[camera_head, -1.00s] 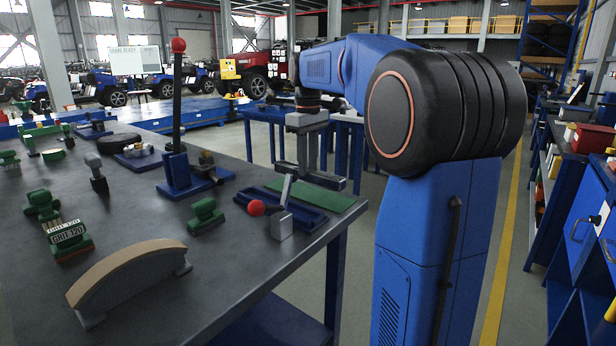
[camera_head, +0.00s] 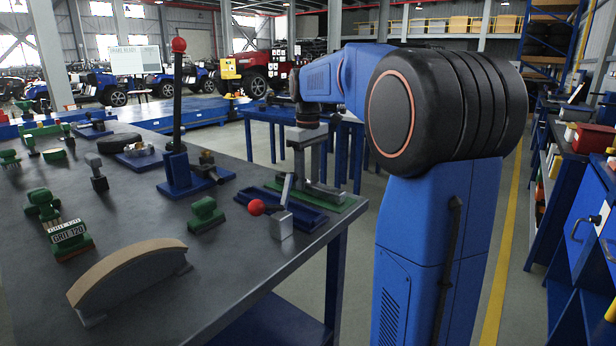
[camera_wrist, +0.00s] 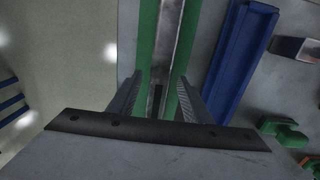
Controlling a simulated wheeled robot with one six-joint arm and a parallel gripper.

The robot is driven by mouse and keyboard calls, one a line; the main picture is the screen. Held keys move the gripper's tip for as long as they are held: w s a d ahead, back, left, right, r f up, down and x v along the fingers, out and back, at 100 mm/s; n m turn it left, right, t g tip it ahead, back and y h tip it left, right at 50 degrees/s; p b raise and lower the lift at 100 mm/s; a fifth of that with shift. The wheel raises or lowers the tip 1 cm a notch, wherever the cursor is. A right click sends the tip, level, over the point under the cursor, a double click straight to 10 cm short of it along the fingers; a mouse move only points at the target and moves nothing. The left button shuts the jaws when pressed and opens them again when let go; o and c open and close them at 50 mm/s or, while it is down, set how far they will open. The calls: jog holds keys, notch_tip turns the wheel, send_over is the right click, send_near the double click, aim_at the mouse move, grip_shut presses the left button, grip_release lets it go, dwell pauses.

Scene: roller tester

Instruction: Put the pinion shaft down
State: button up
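The pinion shaft (camera_head: 325,193) is a grey bar lying on the green mat (camera_head: 345,207) at the table's right edge. In the wrist view the shaft (camera_wrist: 168,45) runs lengthwise between green strips of the mat (camera_wrist: 146,45). My gripper (camera_head: 312,182) is low over the mat, around the shaft. In the wrist view my gripper (camera_wrist: 160,80) has its fingers apart, one on each side of the shaft, with green showing between fingers and shaft. The shaft's near part is hidden by my gripper.
A blue tray (camera_head: 300,214) lies beside the mat, with a red-knobbed lever block (camera_head: 282,225) in front. A tall blue stand with a red-topped rod (camera_head: 178,120) rises to the left. Green blocks and a curved tan-topped piece (camera_head: 130,270) occupy the table (camera_head: 225,270).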

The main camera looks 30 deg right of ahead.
aim_at(308, 182)
notch_tip(308, 182, up, 12)
jog(key=shift+r, duration=0.15)
dwell(0.5)
dwell(0.5)
